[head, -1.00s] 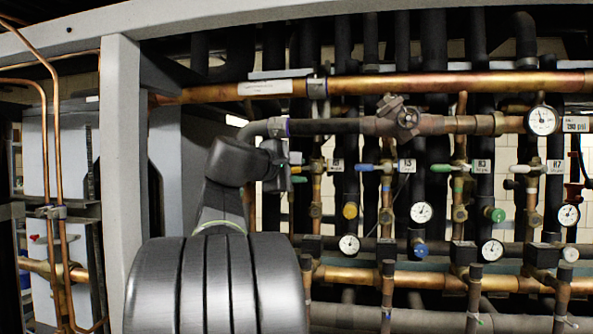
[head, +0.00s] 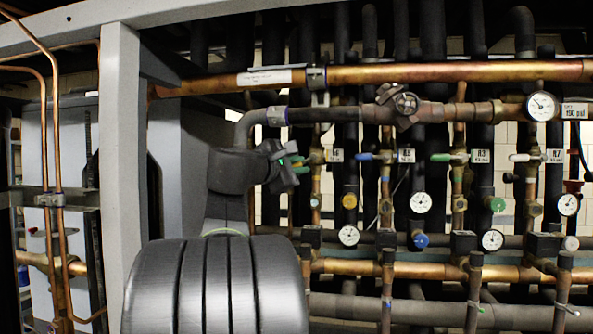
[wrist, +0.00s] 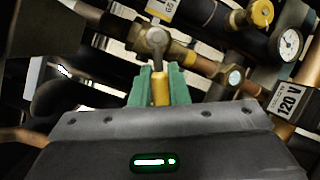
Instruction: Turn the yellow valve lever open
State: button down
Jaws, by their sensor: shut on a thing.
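The yellow valve lever (wrist: 160,90) shows in the wrist view, between the two green fingers of my gripper (wrist: 159,76). The fingers are shut on its yellow handle. The lever's metal stem runs up from the handle to a brass valve body (wrist: 152,41) on a copper pipe. In the head view my gripper (head: 297,163) is at the left end of the row of valves, and the lever is largely hidden by it.
Blue (head: 366,156), green (head: 441,157) and white (head: 520,157) levers sit in a row to the right. Several gauges (head: 421,202) hang below. A thick copper pipe (head: 430,75) runs above, and a grey post (head: 120,180) stands left of my arm.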

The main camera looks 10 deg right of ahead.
jog(key=n+b, duration=0.1)
jog(key=f+n+b, duration=0.1)
jog(key=n, duration=0.1)
jog(key=shift+s+d+f+t+h, duration=0.15)
jog(key=shift+d+f+t+h, duration=0.05)
jog(key=shift+d+t+h, duration=0.2)
jog(key=shift+s+d+f+n+t+b, duration=0.1)
jog(key=shift+n+t+b, duration=0.3)
jog(key=shift+n+b, duration=0.5)
jog(key=shift+n, duration=0.3)
jog(key=c, duration=1.4)
grip_release()
